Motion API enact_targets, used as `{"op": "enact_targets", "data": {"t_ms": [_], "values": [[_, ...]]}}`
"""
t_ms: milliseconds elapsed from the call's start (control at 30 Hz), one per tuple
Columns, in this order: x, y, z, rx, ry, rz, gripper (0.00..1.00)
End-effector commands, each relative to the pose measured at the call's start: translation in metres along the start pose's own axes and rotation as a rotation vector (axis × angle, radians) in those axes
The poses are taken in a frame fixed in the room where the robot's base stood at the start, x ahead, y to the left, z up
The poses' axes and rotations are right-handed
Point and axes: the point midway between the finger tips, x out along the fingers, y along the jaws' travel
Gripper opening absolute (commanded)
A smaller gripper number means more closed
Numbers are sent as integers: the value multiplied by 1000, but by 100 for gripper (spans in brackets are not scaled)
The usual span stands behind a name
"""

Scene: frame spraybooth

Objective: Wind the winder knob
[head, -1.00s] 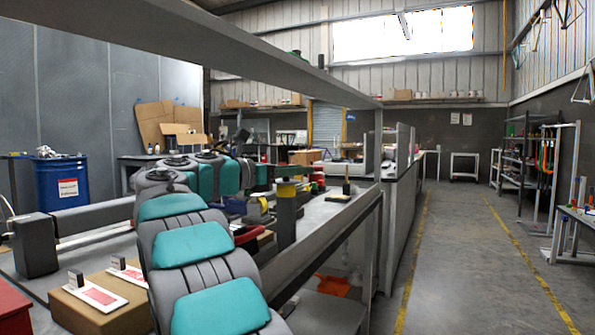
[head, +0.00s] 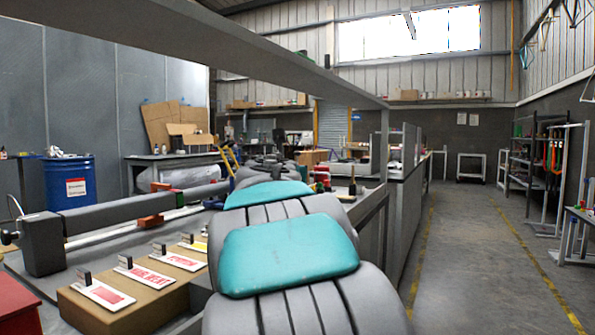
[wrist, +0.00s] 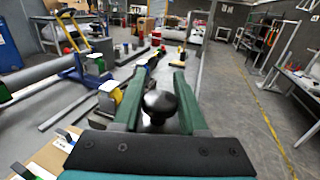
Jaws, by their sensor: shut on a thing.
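The winder knob (wrist: 160,103) is a black, rounded knob in the wrist view. It sits between the two green fingers of my gripper (wrist: 161,74), towards their base. My gripper is shut on it. What the knob is mounted on is mostly hidden beneath it and the fingers. In the head view my arm covers the gripper and the knob, so neither shows there.
A cardboard box (head: 128,310) with several red-lettered signs stands left of my arm. A long grey beam (head: 120,215) lies behind it. A blue drum (head: 68,185) stands at far left. A yellow-lined aisle (head: 465,250) is clear on the right.

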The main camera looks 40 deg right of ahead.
Motion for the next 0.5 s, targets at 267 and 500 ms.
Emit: {"op": "enact_targets", "data": {"t_ms": [267, 500], "values": [[-1, 4, 1, 3, -1, 143, 0], [-1, 8, 2, 4, -2, 229, 0]]}}
